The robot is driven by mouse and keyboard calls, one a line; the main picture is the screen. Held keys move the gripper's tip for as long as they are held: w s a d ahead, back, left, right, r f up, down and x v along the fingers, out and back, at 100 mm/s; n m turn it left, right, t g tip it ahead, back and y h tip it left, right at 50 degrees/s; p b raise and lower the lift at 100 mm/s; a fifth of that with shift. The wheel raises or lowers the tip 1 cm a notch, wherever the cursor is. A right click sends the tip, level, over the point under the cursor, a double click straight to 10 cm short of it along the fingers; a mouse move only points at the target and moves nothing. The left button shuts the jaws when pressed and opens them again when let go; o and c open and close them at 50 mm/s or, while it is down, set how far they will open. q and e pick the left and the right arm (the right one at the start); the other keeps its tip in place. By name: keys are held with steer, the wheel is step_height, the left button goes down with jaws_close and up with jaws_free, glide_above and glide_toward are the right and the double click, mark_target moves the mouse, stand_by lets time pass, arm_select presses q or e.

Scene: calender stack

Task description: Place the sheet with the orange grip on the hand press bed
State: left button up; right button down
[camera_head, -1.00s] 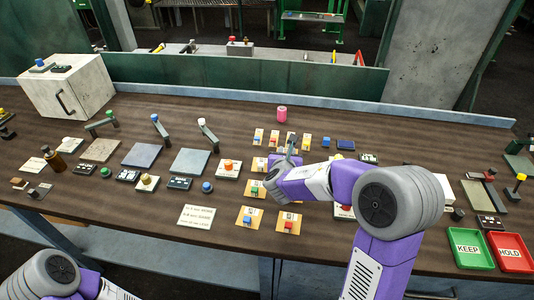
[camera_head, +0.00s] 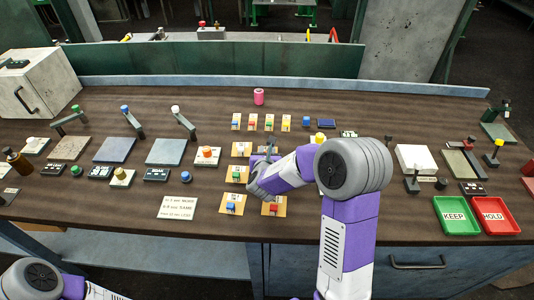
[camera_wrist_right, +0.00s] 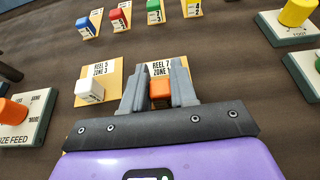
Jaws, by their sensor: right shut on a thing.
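The sheet (camera_wrist_right: 160,68) with the orange grip (camera_wrist_right: 160,90) is a small tan card reading REEL 7 in the right wrist view. My right gripper (camera_wrist_right: 160,92) is shut on the orange grip, one grey finger on each side. The card looks flat at table level beside the REEL 5 card (camera_wrist_right: 97,72) with a white grip. In the head view my right gripper (camera_head: 268,150) covers most of this sheet. Plates with levers stand at left (camera_head: 165,152) and right (camera_head: 460,163); I cannot tell which is the hand press bed. My left gripper is out of view.
A row of small cards (camera_head: 252,122) lies behind the gripper, and more cards (camera_head: 232,204) lie in front. A pink cylinder (camera_head: 258,97) stands farther back. A green KEEP tray (camera_head: 457,230) and red HOLD tray (camera_head: 497,230) are front right. Bare wood lies left of the trays.

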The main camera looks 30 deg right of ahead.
steer(key=shift+f+b, duration=0.15)
steer(key=shift+b, duration=0.15)
steer(key=c, duration=0.9)
jaws_free()
